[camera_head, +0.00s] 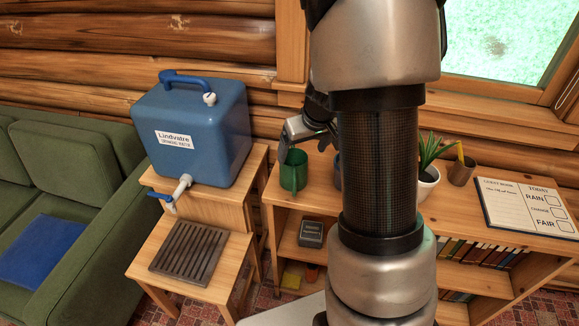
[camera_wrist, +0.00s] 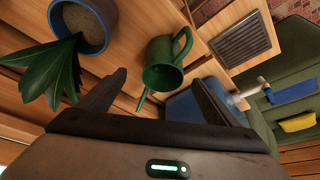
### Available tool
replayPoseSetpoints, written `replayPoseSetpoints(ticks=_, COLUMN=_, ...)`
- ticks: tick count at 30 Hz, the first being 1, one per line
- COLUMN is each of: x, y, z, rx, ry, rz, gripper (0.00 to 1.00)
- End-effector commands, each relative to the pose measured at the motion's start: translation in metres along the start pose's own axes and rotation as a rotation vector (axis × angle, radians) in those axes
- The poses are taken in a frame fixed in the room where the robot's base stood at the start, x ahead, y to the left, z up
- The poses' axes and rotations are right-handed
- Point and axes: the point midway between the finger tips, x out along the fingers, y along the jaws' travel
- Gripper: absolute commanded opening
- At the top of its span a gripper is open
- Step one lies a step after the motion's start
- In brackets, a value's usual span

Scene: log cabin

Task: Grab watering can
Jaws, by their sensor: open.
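The green watering can (camera_head: 293,172) stands on the top of the wooden shelf unit, just left of my arm in the head view. The wrist view shows the can (camera_wrist: 163,72) with its handle at the upper right and its thin spout pointing down-left. My gripper (camera_wrist: 161,78) is open, with one dark finger on each side of the can in the picture. Nothing is held. In the head view my gripper (camera_head: 303,130) is at the can's upper edge, partly hidden by my arm. I cannot tell whether it touches the can.
A blue water container (camera_head: 190,130) stands on a wooden stand to the left. A blue pot (camera_wrist: 84,27) with a leafy plant is beside the can in the wrist view. A white potted plant (camera_head: 428,184) and a guest-book board (camera_head: 525,205) are to the right.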

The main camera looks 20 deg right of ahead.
Motion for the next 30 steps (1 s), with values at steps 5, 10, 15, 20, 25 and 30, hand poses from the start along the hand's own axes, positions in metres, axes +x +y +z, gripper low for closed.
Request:
replayPoseSetpoints(ticks=5, x=0.041, y=0.000, z=0.002, rx=0.000, ry=-0.002, rz=0.000, gripper=0.85)
replayPoseSetpoints(ticks=10, x=0.061, y=-0.001, z=0.001, rx=0.001, ry=-0.001, rz=-0.001, gripper=0.85)
replayPoseSetpoints(ticks=15, x=0.070, y=-0.002, z=0.000, rx=0.000, ry=0.000, rz=-0.001, gripper=0.85)
replayPoseSetpoints(ticks=20, x=0.095, y=-0.007, z=0.002, rx=0.000, ry=-0.003, rz=-0.001, gripper=0.85)
replayPoseSetpoints(ticks=25, x=0.114, y=-0.008, z=0.001, rx=0.000, ry=-0.001, rz=-0.002, gripper=0.85)
replayPoseSetpoints(ticks=30, x=0.116, y=-0.008, z=0.000, rx=-0.001, ry=0.000, rz=-0.001, gripper=0.85)
